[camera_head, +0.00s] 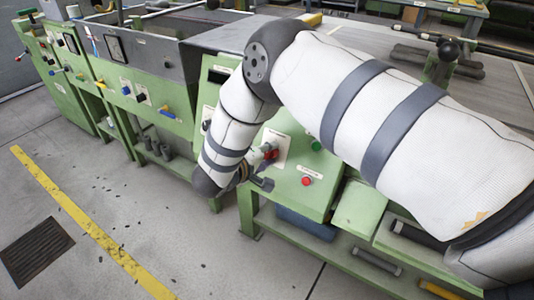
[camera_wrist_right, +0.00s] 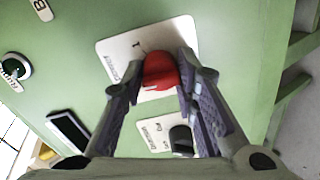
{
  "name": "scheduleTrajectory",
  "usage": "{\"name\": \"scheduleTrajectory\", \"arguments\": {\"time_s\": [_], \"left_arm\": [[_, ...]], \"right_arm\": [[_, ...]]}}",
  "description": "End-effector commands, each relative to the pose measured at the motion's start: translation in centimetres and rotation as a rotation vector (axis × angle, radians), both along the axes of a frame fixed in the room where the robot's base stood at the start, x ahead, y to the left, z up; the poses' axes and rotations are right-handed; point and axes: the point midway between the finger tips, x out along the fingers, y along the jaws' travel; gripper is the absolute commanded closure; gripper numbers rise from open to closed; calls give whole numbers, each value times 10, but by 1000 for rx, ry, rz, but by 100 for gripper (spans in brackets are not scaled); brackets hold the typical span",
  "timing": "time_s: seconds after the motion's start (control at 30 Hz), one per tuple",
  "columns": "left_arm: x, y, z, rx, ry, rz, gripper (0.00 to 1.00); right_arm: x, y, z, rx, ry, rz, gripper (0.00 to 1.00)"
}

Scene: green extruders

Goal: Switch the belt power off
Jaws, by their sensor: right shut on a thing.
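A red rotary knob (camera_wrist_right: 160,72) sits on a white label plate (camera_wrist_right: 120,52) on the green panel. A "1" shows on the plate above the knob; the rest of its lettering is hard to read. My right gripper (camera_wrist_right: 168,82) has its two fingers on either side of the knob, shut on it. In the head view the red knob (camera_head: 271,155) shows just beyond my right gripper (camera_head: 259,170), partly hidden by the wrist. Which way the knob is turned is unclear. My left gripper is not in view.
A black knob (camera_wrist_right: 181,139) on a second white plate is close below the red one. A red button (camera_head: 307,181) and a green button (camera_head: 316,146) are on the same green panel. A blue bin (camera_head: 305,223) is underneath.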

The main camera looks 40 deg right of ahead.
Motion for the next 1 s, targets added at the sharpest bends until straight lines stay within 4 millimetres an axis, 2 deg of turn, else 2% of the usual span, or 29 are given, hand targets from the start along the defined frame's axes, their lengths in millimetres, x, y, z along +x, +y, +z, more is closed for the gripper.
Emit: {"name": "scheduleTrajectory", "arguments": {"time_s": [0.33, 0.77, 0.8, 0.87, 1.0], "left_arm": [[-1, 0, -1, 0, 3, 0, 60], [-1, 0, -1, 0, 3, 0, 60], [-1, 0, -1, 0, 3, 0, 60], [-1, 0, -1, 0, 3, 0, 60], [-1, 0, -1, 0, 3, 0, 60]], "right_arm": [[0, 0, 0, -31, 73, 31, 100], [1, 0, 1, -33, 78, 35, 100], [1, 0, 1, -33, 77, 35, 66], [1, 0, 1, -33, 77, 35, 53], [0, 0, 0, -32, 78, 34, 53]]}}
